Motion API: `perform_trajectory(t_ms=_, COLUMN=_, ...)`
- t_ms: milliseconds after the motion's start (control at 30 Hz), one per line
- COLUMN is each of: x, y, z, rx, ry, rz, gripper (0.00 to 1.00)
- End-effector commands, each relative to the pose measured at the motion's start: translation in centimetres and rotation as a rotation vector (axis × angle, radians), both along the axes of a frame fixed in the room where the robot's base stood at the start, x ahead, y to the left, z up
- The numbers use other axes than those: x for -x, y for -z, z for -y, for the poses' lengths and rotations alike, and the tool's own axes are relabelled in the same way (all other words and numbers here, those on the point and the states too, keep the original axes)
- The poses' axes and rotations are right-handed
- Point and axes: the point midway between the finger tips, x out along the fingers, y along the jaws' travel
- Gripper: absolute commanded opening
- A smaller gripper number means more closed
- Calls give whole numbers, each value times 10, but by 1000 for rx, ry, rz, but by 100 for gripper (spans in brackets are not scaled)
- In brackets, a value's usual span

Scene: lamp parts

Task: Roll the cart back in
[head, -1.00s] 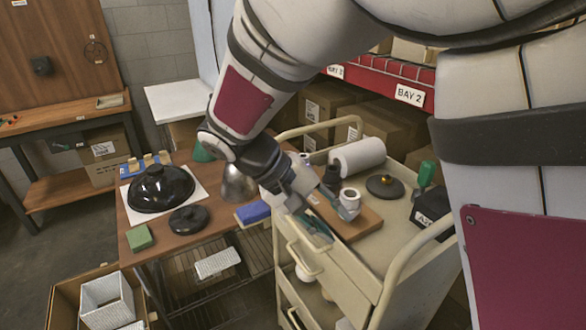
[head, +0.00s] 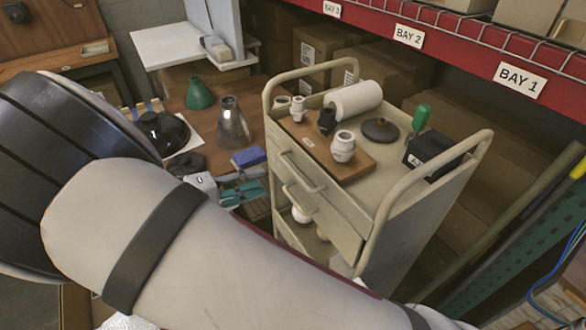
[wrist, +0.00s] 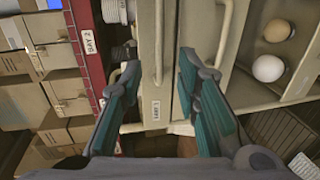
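The beige cart (head: 390,215) stands beside the wooden table, with a raised tube handle at each end and drawers in its left side. My gripper (head: 236,188) is to the left of the drawer fronts, partly hidden behind my arm in the head view. In the wrist view my gripper (wrist: 162,92) is open, with its two teal fingers spread apart. A drawer handle (wrist: 158,45) shows between and beyond the fingertips. I cannot tell whether either finger touches the cart. A second handle (wrist: 226,32) lies to the right.
A wooden board (head: 360,168) with lamp sockets, a white roll (head: 355,99), a dark disc (head: 380,130) and a black box (head: 428,150) ride on the cart top. The red bay rack (head: 460,47) with cartons stands behind. A green post (head: 500,235) is to the right.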

Motion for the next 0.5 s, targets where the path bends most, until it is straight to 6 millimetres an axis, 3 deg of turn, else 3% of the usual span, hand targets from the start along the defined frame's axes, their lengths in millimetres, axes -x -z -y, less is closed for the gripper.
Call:
perform_trajectory(t_ms=300, x=-30, y=12, z=55, rx=2, ry=6, rz=-1, gripper=30)
perform_trajectory(t_ms=500, x=-45, y=18, z=80, rx=1, ry=3, rz=-1, gripper=30)
